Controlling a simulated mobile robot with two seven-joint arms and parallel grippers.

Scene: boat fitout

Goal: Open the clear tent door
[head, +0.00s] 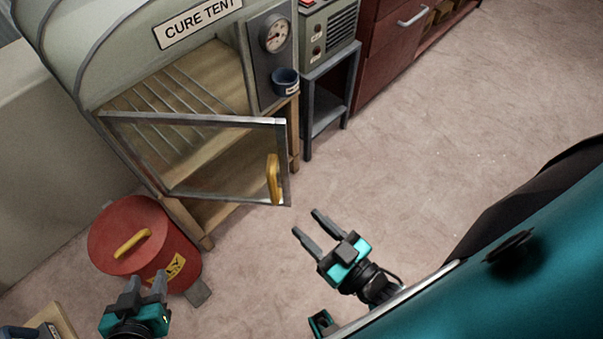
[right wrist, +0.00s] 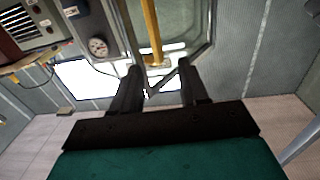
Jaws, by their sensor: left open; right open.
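The cure tent (head: 75,40) stands at the upper left in the head view. Its clear door (head: 205,121), a grey metal frame with a see-through pane, stands swung partway out from the front, its free edge to the right. A yellow handle (head: 273,180) is on that free edge. My right gripper (head: 307,222) is open and empty, just right of and below the handle, apart from it. In the right wrist view the handle (right wrist: 152,30) is beyond the open fingers (right wrist: 160,70). My left gripper (head: 146,280) is open and empty at the lower left, in front of a red bin.
The red bin (head: 115,232) with a yellow handle stands below the door's left side. A grey stand (head: 325,100) and red drawers (head: 385,45) follow. The floor to the right is clear.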

